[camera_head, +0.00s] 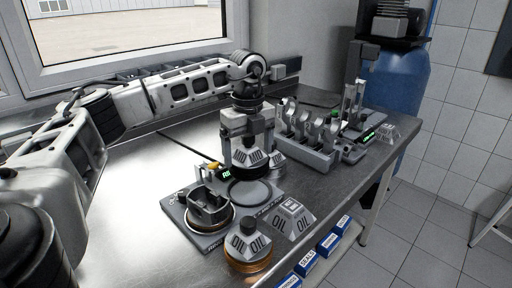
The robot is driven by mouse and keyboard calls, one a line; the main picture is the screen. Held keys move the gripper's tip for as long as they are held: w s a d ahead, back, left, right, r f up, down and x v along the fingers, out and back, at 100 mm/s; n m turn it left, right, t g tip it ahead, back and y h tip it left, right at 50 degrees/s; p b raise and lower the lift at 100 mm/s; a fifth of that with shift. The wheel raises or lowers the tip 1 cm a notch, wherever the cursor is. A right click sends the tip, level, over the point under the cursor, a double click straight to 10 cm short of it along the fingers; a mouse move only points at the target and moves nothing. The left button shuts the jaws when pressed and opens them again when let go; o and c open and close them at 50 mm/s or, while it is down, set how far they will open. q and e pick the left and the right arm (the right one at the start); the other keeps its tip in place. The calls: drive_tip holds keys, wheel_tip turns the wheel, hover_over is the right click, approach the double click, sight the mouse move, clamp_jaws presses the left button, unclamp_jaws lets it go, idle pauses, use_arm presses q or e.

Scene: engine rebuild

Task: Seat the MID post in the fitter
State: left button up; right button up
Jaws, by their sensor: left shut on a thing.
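My left gripper (248,133) reaches in from the left, points down and is shut on the MID post (246,158), a grey block with MID labels on its sloped faces. The post is upright over the back of the fitter (180,208), a flat grey plate with round places and a small green display. Just in front of the post is an empty dark round place (250,194). I cannot tell whether the post touches the fitter. A metal ring-like part (208,208) sits in the fitter's left place. My right gripper is not in view.
A rack (306,153) with several metal parts stands behind right. The table's left is clear.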

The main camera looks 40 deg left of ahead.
use_arm(q)
drive_tip(key=shift+f+b, duration=1.95)
drive_tip(key=shift+f, duration=0.35)
drive_tip(key=shift+w+f, duration=0.1)
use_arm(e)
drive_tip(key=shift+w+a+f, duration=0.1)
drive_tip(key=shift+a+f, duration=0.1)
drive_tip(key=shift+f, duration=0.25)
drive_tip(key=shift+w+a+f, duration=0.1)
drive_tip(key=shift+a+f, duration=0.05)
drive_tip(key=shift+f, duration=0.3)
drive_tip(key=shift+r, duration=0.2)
use_arm(q)
drive_tip(key=shift+f, duration=0.3)
drive_tip(key=shift+p, duration=0.35)
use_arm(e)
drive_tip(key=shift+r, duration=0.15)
use_arm(q)
drive_tip(key=shift+f, duration=0.55)
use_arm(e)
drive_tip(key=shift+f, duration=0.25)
use_arm(q)
drive_tip(key=o, duration=1)
